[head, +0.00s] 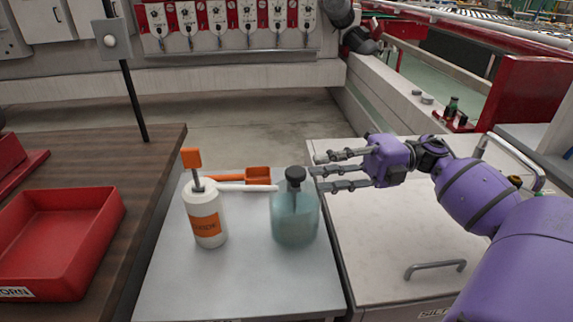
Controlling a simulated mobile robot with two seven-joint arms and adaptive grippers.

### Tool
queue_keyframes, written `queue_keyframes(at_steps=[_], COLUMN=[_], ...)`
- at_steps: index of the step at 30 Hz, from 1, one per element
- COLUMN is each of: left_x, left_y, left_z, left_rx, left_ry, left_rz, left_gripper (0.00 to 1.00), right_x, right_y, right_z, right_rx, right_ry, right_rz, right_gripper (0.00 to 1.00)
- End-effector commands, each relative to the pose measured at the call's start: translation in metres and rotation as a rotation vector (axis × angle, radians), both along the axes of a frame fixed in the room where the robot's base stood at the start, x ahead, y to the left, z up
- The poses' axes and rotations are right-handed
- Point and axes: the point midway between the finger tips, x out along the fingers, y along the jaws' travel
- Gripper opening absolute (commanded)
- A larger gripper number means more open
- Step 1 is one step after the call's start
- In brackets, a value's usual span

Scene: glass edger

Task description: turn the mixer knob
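I cannot tell for sure which part is the mixer knob. A row of white units with small round dials (247,18) is mounted on a red panel at the back. A grey box with a round button or knob (110,41) sits on a black pole at the upper left. A bluish translucent jar (294,222) with a black top (295,174) stands upright on the light table. My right gripper (317,171) is open and empty, its fingers spread and pointing left, just right of the black top. Whether it touches the top is unclear. My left gripper is out of view.
A white bottle with an orange label (204,212) and an orange scoop (257,176) are on the light table (250,285). A red tray (60,235) lies on the dark wooden table (158,160) at left. A white cabinet with a handle (435,268) stands at right.

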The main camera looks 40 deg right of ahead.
Motion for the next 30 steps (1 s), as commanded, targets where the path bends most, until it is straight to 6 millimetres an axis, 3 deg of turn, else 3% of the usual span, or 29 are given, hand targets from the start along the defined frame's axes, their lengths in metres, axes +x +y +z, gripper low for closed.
queue_keyframes(at_steps=[6,12,23,30], left_x=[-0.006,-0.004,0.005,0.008], left_y=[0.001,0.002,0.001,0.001], left_z=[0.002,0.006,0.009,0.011], left_rx=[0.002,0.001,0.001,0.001], left_ry=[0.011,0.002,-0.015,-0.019], left_rz=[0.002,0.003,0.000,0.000], left_gripper=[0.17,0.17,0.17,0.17], right_x=[0.014,0.024,0.027,0.026], right_y=[0.034,0.055,0.061,0.061], right_z=[0.002,0.002,0.000,0.001], right_rx=[0.002,0.002,0.001,0.001], right_ry=[-0.004,-0.003,0.000,-0.002], right_rz=[0.003,0.002,0.001,0.001], right_gripper=[0.28,0.28,0.28,0.00])
